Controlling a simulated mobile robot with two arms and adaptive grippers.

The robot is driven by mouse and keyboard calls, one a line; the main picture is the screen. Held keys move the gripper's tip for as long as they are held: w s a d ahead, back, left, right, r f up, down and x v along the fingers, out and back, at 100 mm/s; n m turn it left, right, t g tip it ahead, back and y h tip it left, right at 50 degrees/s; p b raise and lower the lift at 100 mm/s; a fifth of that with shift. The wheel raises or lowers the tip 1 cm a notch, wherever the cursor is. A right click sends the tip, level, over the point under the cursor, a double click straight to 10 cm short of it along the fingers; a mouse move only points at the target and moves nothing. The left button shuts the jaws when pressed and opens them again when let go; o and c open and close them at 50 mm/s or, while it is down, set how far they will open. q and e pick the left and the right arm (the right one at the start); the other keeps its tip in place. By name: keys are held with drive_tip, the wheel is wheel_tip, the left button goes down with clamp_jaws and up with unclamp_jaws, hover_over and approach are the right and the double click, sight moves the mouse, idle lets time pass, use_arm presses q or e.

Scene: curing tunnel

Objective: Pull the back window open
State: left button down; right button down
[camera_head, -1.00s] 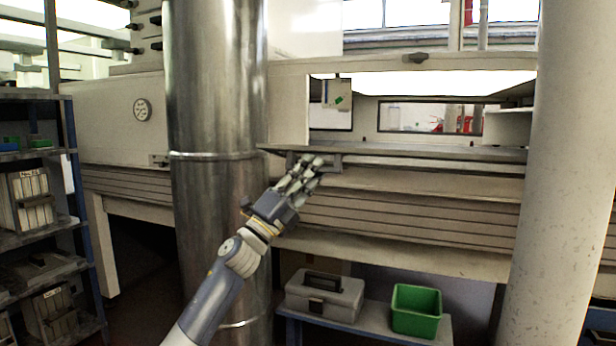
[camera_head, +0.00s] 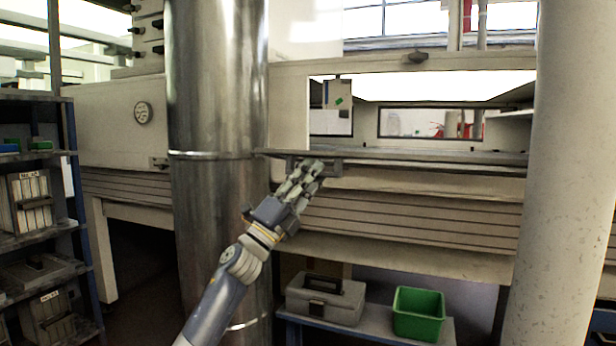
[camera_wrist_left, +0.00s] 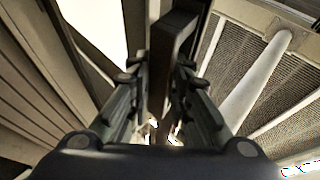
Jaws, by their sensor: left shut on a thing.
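The back window is an opening (camera_head: 350,140) in the pale tunnel housing, with a bright ceiling and a further pane visible inside. A thin grey panel (camera_head: 450,156) lies nearly flat along its lower edge and looks like its flap; I cannot tell for sure. A dark bar handle (camera_head: 336,166) sits under the panel's left part. My left gripper (camera_head: 314,168) is shut on this handle from below. In the left wrist view the dark handle (camera_wrist_left: 172,50) stands between the two fingers (camera_wrist_left: 160,95). My right gripper is not in view.
A shiny metal column (camera_head: 215,100) stands left of the opening and a pale column (camera_head: 565,180) on the right. Below are a grey toolbox (camera_head: 325,300) and a green bin (camera_head: 418,313) on a low bench. A loaded shelf (camera_head: 40,230) is at the left.

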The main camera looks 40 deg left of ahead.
use_arm(q)
drive_tip(key=shift+w+d+f, duration=0.1)
drive_tip(key=shift+d+f, duration=0.1)
drive_tip(key=shift+d, duration=0.1)
drive_tip(key=c, duration=1.6)
unclamp_jaws()
drive_tip(key=shift+w+d, duration=0.1)
drive_tip(key=shift+d, duration=0.05)
drive_tip(key=shift+o, duration=0.6)
drive_tip(key=shift+w+d, duration=0.15)
drive_tip(key=shift+w, duration=0.05)
drive_tip(key=shift+s+a+r, duration=0.1)
drive_tip(key=shift+s+a, duration=0.05)
drive_tip(key=shift+a, duration=0.05)
drive_tip(key=shift+s+a+f, duration=0.15)
drive_tip(key=shift+s+f, duration=0.1)
drive_tip(key=shift+f, duration=0.05)
drive_tip(key=v, duration=1.1)
drive_tip(key=shift+f, duration=0.1)
